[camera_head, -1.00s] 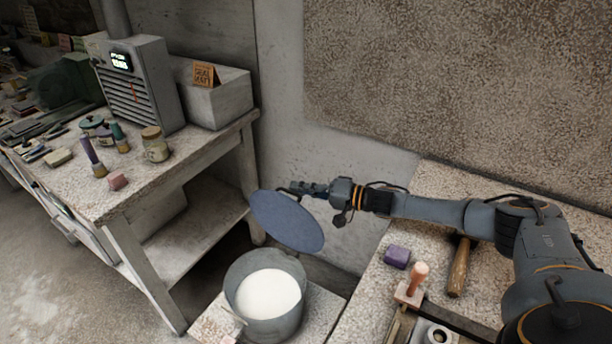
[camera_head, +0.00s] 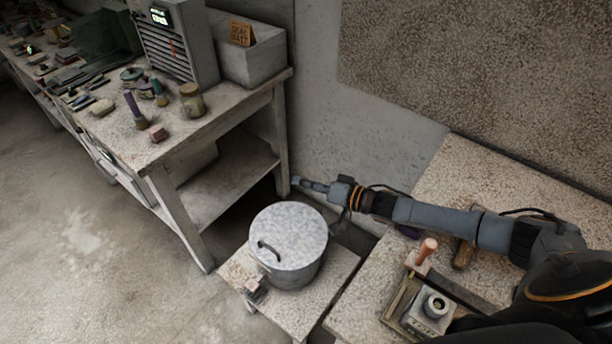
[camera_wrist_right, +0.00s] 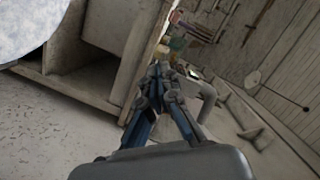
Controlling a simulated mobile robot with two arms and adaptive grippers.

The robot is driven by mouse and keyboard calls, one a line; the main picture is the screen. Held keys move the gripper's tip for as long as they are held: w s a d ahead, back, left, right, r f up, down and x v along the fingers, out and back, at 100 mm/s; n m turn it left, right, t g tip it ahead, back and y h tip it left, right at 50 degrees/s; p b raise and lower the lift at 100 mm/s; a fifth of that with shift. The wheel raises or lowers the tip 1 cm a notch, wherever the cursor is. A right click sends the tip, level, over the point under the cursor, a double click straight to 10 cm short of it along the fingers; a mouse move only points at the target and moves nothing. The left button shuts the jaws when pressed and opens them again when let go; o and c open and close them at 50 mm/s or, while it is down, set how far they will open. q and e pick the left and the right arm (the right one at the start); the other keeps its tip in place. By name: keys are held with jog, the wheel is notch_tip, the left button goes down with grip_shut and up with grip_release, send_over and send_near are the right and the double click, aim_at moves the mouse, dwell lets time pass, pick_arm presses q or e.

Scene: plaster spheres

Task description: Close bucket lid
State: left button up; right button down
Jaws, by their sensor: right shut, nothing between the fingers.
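The metal bucket (camera_head: 294,277) stands on a low stone-topped stand. Its round lid (camera_head: 290,232) lies flat over the opening, with a dark curved handle (camera_head: 268,249) on top towards the left. The white contents are hidden. My right gripper (camera_head: 297,182) is above and behind the bucket, just past the lid's far edge in the picture, and looks apart from it. In the right wrist view my right gripper (camera_wrist_right: 158,70) has its fingers together and empty; part of the pale lid (camera_wrist_right: 28,25) shows at the upper left. My left gripper is not in view.
A long workbench (camera_head: 160,160) with jars, tools and a grey heater (camera_head: 178,45) stands at the left. The table (camera_head: 470,190) at the right holds a stamp-like tool (camera_head: 424,254) and a tray. A small block (camera_head: 256,290) sits beside the bucket.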

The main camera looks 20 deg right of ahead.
dwell(0.4)
jog(key=s+d+r+p, duration=0.2)
jog(key=s+d+r, duration=0.2)
jog(key=s, duration=0.5)
notch_tip(320, 180, up, 2)
jog(key=shift+r+p, duration=0.1)
jog(key=shift+p, duration=0.25)
